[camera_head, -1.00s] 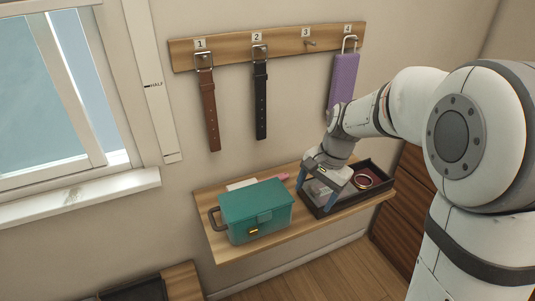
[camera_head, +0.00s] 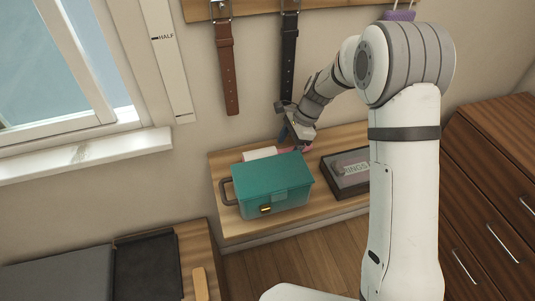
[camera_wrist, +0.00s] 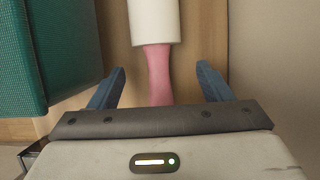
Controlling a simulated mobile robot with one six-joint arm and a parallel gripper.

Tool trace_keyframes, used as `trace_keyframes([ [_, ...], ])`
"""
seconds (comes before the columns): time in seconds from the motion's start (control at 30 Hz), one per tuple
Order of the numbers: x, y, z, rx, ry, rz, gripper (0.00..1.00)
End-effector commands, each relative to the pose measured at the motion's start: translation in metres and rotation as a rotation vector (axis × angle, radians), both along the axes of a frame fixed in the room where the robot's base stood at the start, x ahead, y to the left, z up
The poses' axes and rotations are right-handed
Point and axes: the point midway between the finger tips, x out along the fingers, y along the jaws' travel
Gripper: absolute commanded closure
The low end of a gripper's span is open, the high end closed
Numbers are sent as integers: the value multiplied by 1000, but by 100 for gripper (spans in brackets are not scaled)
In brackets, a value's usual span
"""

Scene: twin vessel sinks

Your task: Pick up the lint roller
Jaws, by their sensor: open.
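The lint roller has a white roll (camera_wrist: 154,20) and a pink handle (camera_wrist: 157,75). It lies on the wooden shelf behind the teal box, and its white roll (camera_head: 260,153) shows in the head view. My gripper (camera_wrist: 158,85) is open, with blue fingers on either side of the pink handle in the wrist view. I cannot tell how far above the handle the fingers are. In the head view my gripper (camera_head: 297,136) is at the right end of the roller, near the wall, and hides part of the handle.
The teal box (camera_head: 273,186) with a grey handle stands close in front of the roller; it also shows in the wrist view (camera_wrist: 40,50). A dark tray (camera_head: 340,187) is on the shelf (camera_head: 240,229) to the right. Belts (camera_head: 227,70) hang on the wall above.

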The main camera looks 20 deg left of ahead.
Motion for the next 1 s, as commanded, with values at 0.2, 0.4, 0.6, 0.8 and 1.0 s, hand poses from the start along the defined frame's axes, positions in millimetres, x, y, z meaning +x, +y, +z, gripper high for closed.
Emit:
trace_keyframes([
  [0.2,-7,11,0,-1,0,2,28],
  [0.4,-21,34,2,0,0,5,28],
  [0.6,-33,52,-8,-2,2,3,28],
  [0.8,-33,53,-11,-1,-1,3,28],
  [1.0,-33,53,-11,-1,-1,3,42],
])
